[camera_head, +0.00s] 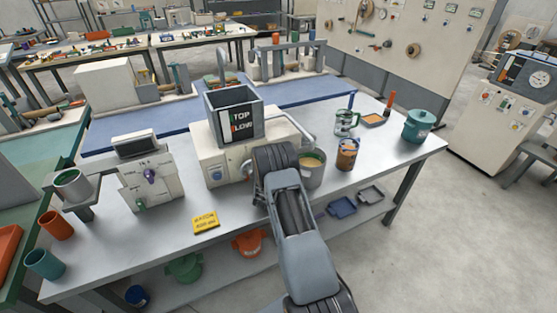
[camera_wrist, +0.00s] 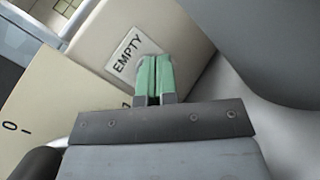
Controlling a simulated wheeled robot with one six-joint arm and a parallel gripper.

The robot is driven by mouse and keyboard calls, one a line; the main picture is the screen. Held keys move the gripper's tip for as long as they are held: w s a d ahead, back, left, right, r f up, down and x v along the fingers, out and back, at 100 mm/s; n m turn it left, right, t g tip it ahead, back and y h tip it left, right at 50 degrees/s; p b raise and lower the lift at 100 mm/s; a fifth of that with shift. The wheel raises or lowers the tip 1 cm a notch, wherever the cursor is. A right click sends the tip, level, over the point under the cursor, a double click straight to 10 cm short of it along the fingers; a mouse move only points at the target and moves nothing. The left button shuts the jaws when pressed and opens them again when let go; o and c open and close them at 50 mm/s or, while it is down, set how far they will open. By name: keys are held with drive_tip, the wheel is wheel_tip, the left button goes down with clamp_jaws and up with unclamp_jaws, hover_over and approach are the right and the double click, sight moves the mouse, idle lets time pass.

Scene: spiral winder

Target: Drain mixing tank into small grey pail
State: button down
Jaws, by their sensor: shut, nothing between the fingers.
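A cream machine (camera_head: 207,167) stands mid-bench with a square grey, open-topped tank (camera_head: 219,100) on it, bearing a dark sign; I take this as the mixing tank. A small grey pail (camera_head: 313,177) with tan contents stands at its right front corner, partly behind my arm. In the wrist view, my gripper (camera_wrist: 155,62) has green fingertips shut together, empty, in front of the cream face by an EMPTY label (camera_wrist: 127,54). Contact with the face is unclear. A big grey curved surface (camera_wrist: 275,45), probably the pail, is close at right. My arm hides the gripper in the head view.
A yellow sign (camera_head: 205,222) lies at the bench front. A cream device (camera_head: 150,180) stands left. The bench front is mostly clear.

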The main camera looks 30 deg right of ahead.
drive_tip(key=shift+s+d, duration=0.1)
drive_tip(key=shift+s, duration=0.1)
drive_tip(key=shift+s+f, duration=0.1)
drive_tip(key=shift+s, duration=0.1)
drive_tip(key=shift+s+a+p, duration=0.15)
drive_tip(key=shift+s, duration=1)
drive_tip(key=shift+s+a+p, duration=0.15)
drive_tip(key=shift+s, duration=1)
